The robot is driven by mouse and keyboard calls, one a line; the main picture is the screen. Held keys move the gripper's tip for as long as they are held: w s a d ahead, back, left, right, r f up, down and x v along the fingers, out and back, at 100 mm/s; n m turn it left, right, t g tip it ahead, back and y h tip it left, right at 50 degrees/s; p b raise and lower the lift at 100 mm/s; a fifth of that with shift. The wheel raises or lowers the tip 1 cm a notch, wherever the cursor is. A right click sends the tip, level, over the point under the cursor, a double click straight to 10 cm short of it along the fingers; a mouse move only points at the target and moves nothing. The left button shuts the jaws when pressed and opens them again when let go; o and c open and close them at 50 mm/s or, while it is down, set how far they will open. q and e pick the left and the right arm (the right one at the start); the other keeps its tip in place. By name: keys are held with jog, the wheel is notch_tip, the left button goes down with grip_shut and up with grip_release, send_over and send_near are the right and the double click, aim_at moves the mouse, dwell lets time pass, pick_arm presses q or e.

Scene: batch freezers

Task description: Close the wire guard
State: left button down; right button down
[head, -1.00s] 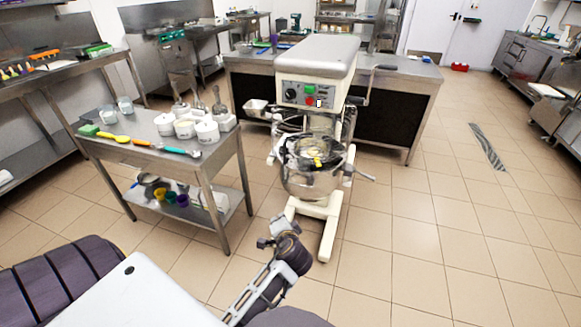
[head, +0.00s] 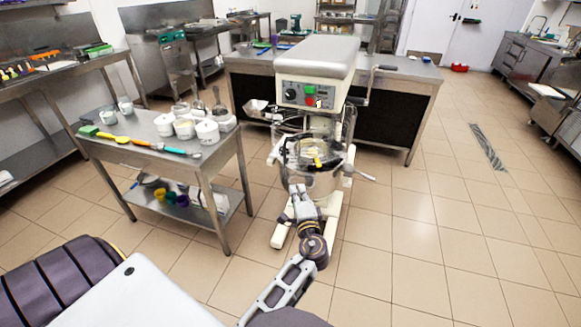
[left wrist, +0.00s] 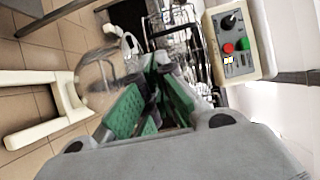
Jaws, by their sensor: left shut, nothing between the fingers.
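The floor-standing mixer (head: 318,58) has a cream head with a control panel and a steel bowl (head: 318,183) below it. The wire guard (head: 290,128) shows as thin dark wires above the bowl rim; its exact position is hard to read. In the left wrist view the guard's wires (left wrist: 178,38) stand just beyond the fingertips, beside the control panel (left wrist: 230,42). My left gripper (head: 298,190) is in front of the bowl, below its rim. Its green-padded fingers (left wrist: 165,72) are shut and empty; contact with the guard cannot be told. My right gripper is not in view.
A steel side table (head: 150,153) with white canisters, cups and utensils stands left of the mixer. A long steel counter (head: 410,72) is behind it. The mixer's cream legs (head: 283,232) reach forward on the floor. Tiled floor to the right is clear.

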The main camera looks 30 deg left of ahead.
pick_arm(q)
jog(key=shift+w+a, duration=0.1)
jog(key=x, duration=1.3)
jog(key=shift+w+a+p, duration=0.2)
jog(key=shift+w+p, duration=0.1)
jog(key=shift+p, duration=0.05)
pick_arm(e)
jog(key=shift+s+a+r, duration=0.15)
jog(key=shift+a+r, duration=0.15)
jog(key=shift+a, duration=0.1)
pick_arm(q)
jog(key=shift+a, duration=0.1)
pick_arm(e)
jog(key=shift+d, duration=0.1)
